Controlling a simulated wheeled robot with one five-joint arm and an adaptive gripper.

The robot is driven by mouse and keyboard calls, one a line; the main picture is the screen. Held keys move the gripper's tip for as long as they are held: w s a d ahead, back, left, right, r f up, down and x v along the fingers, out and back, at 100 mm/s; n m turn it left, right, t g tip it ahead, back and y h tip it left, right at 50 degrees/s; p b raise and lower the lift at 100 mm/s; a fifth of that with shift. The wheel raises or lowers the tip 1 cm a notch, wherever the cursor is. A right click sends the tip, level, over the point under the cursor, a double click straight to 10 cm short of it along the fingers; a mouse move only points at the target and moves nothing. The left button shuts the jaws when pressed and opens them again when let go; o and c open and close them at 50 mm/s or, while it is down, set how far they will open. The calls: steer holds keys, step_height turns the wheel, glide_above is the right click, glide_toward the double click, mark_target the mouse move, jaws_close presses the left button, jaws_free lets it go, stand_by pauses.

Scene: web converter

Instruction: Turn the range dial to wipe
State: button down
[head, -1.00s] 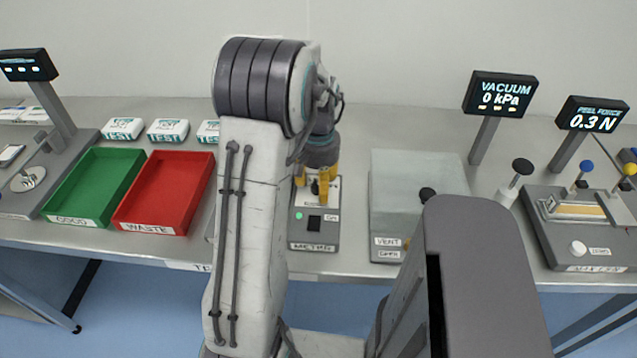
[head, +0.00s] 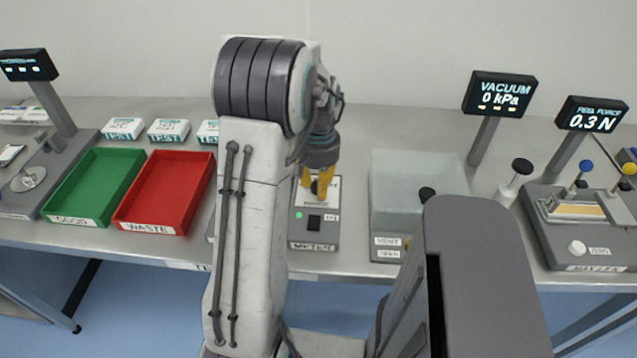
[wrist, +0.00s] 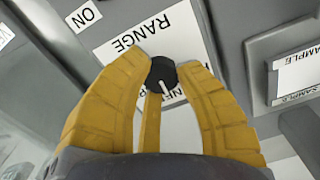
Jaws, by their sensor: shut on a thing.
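The range dial (wrist: 162,72) is a small dark knob with a white pointer line, on a white label plate (wrist: 122,40) printed RANGE, seen upside down in the wrist view. The pointer runs toward the lower right; other words on the plate are partly hidden by the fingers. My gripper (wrist: 163,75) has its yellow fingers closed on the dial from both sides. In the head view my gripper (head: 318,187) is over the back of the grey meter box (head: 313,242), and the dial is hidden there.
The meter box has a black switch (head: 314,222) marked ON and a green light. A clear-lidded vacuum box (head: 405,185) stands close on the right. Red (head: 147,229) and green (head: 66,214) trays lie on the left.

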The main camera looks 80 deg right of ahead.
steer(key=shift+d+m, duration=0.1)
steer(key=shift+m, duration=0.3)
steer(key=m, duration=0.5)
steer(key=shift+b, duration=0.3)
steer(key=m, duration=0.6)
steer(key=shift+s, duration=0.1)
stand_by(0.4)
steer(key=c, duration=1.1)
jaws_free()
steer(key=shift+s+f, duration=0.1)
steer(key=shift+s, duration=0.05)
steer(key=shift+o, duration=1.2)
